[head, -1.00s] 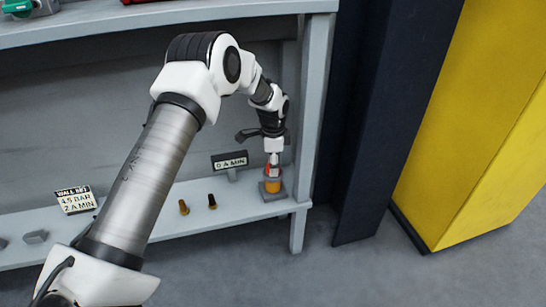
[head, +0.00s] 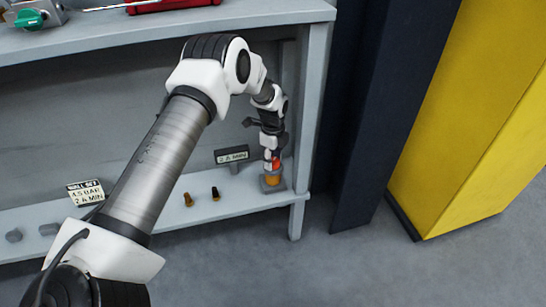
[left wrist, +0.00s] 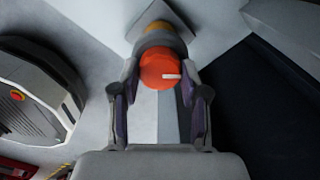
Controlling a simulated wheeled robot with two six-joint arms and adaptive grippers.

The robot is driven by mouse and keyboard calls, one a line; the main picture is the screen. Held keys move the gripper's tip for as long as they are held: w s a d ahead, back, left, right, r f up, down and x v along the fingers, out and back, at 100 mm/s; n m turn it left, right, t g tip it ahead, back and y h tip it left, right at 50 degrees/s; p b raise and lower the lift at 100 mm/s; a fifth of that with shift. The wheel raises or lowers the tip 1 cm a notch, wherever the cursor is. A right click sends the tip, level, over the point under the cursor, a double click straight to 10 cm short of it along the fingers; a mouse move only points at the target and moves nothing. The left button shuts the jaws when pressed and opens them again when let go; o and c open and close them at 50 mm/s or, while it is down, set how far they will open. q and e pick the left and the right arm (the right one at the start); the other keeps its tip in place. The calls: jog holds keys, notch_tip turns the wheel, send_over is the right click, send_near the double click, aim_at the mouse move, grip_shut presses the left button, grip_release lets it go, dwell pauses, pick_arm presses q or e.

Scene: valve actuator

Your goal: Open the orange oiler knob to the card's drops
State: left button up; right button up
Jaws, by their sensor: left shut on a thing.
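The orange oiler knob (left wrist: 160,70) sits on top of the oiler, whose amber bowl (head: 272,180) stands at the right end of the lower shelf. My left gripper (head: 271,160) reaches down from above and is shut on the knob. In the left wrist view, its fingers (left wrist: 158,75) lie on either side of the knob, and a white mark on the knob points right. The wall set card (head: 86,192) at the left of the shelf reads 4.5 BAR and 2 drops per minute. The small display (head: 232,155) behind the oiler appears to read 2 drops per minute. My right gripper is out of view.
Two small fittings, one brass (head: 188,199) and one dark (head: 215,193), stand on the shelf left of the oiler. A shelf post (head: 312,110) rises close on the right. A green-handled valve (head: 30,18) and a red item (head: 172,4) are on the upper shelf.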

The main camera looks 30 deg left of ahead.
pick_arm(q)
jog(key=shift+f, duration=0.1)
dwell(0.3)
jog(key=o, duration=1.1)
jog(key=shift+o, duration=0.2)
